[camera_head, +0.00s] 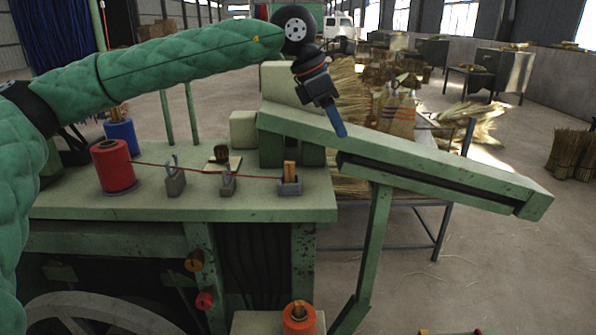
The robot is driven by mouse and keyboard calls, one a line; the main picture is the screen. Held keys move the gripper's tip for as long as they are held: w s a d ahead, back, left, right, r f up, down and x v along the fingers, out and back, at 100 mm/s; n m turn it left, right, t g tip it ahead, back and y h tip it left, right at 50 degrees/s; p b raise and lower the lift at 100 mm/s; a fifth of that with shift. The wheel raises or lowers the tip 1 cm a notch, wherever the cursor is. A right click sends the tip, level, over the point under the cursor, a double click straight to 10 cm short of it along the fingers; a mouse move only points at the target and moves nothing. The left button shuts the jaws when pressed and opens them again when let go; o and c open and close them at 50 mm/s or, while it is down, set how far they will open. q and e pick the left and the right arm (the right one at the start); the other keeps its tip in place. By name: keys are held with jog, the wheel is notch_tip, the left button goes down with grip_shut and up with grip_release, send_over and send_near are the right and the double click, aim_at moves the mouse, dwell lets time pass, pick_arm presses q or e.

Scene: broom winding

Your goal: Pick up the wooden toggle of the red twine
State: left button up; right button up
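The wooden toggle (290,169) stands upright in a small grey holder (290,187) near the right end of the green bench. The red twine (205,171) runs to it from the red spool (113,167) at the left, passing the small metal guides. My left gripper (339,129) hangs above and to the right of the toggle, over the sloping green beam, apart from the toggle. Its blue fingers overlap from this side, so I cannot tell whether they are open or shut. I see nothing held in them. My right gripper is not in view.
The green bench (255,208) carries two grey guides (175,180) (228,182) and a blue spool (121,135). A long green beam (400,155) slopes down to the right behind the toggle. An orange spool (299,318) stands below the bench. Open floor lies at right.

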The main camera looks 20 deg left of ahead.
aim_at(290, 162)
pick_arm(q)
jog(key=s+a+y, duration=0.1)
jog(key=a, duration=0.1)
jog(key=a+f+g+y, duration=0.1)
jog(key=a+y, duration=0.1)
jog(key=a, duration=0.1)
jog(key=s+a+f+y, duration=0.1)
jog(key=a+y, duration=0.1)
jog(key=a, duration=0.1)
jog(key=shift+s+g, duration=0.3)
jog(key=shift+s, duration=0.05)
jog(key=shift+a+f, duration=0.15)
jog(key=shift+a+f+b, duration=0.1)
jog(key=shift+f+b, duration=0.2)
jog(key=shift+f, duration=1.1)
jog(key=f, duration=0.3)
jog(key=shift+a+f, duration=0.15)
jog(key=shift+a, duration=0.15)
jog(key=shift+f, duration=0.7)
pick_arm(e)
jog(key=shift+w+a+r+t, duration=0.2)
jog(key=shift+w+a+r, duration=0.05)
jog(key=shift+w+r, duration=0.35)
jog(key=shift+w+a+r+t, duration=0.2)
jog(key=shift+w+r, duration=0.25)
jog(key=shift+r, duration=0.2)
pick_arm(q)
grip_shut()
